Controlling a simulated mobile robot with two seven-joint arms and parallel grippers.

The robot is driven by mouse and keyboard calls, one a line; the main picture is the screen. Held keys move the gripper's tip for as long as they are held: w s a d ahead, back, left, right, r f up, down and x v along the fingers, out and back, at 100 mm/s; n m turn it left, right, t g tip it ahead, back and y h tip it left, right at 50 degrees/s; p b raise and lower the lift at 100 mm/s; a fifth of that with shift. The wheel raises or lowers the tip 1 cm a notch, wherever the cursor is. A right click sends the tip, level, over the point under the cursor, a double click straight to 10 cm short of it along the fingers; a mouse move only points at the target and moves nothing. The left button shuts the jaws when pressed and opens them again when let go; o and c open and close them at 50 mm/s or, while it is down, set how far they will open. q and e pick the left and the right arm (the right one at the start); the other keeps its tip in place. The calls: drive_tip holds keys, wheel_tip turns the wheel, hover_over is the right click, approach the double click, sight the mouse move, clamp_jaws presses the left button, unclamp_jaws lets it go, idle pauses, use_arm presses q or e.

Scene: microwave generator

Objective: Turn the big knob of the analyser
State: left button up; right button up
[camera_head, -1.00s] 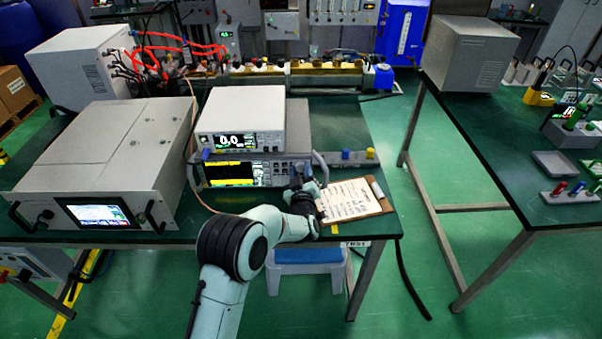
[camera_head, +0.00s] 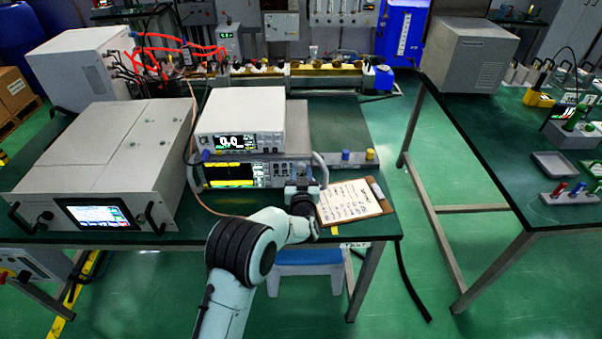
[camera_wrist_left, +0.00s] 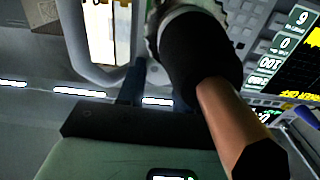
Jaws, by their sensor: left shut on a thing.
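The analyser (camera_head: 228,174) is the lower bench instrument with the yellow-and-black screen, under a white unit reading 0.0. My left gripper (camera_head: 300,184) is at the right end of its front panel, in front of the big knob's place. It is shut on the knob, which is mostly hidden by the fingers and wrist. In the left wrist view, the analyser's screen (camera_wrist_left: 300,62) is at the right and its pale side handle (camera_wrist_left: 133,30) at the upper left. My right gripper is not in view.
A clipboard (camera_head: 350,201) lies just right of my left wrist. A large grey unit with a touchscreen (camera_head: 97,213) stands at the left. A blue-topped stool (camera_head: 305,258) is under the bench edge. A second bench is at the right.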

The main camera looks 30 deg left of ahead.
use_arm(q)
drive_tip(key=shift+f, duration=0.1)
drive_tip(key=o, duration=1)
drive_tip(key=shift+o, duration=0.2)
drive_tip(key=b+v, duration=0.1)
drive_tip(key=v, duration=1.2)
drive_tip(key=shift+s, duration=0.25)
drive_tip(key=shift+d, duration=0.1)
